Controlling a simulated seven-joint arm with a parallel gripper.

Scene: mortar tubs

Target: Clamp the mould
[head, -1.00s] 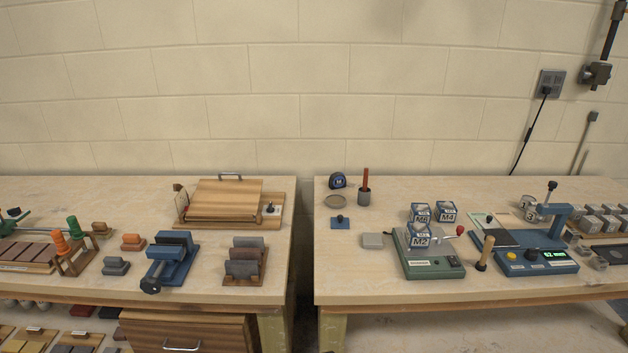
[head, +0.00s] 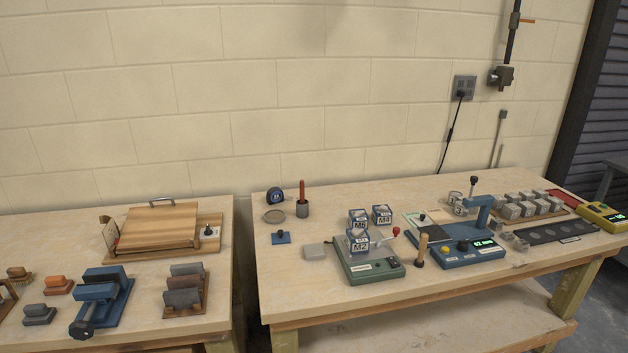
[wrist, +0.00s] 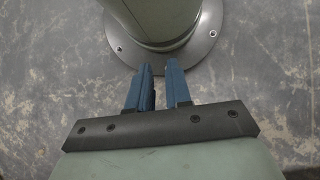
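Three blue-and-white cube moulds show in the head view. The mould marked M2 (head: 357,240) sits on the plate of a green machine (head: 374,273). The moulds marked M6 (head: 358,217) and M4 (head: 382,214) stand just behind it; I cannot tell if they rest on the machine or the bench. A lever with a red knob (head: 395,231) stands at the machine's right side, beside M2. My gripper (wrist: 159,68) shows only in the wrist view, its two blue fingers apart with nothing between them. It is above the grey floor, away from the moulds.
The right bench (head: 290,312) also holds a wooden-handled tool (head: 421,250), a grey block (head: 315,251) and a blue press (head: 470,252) with a lit display. A gap separates it from the left bench (head: 190,330). The right bench's front left is clear.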

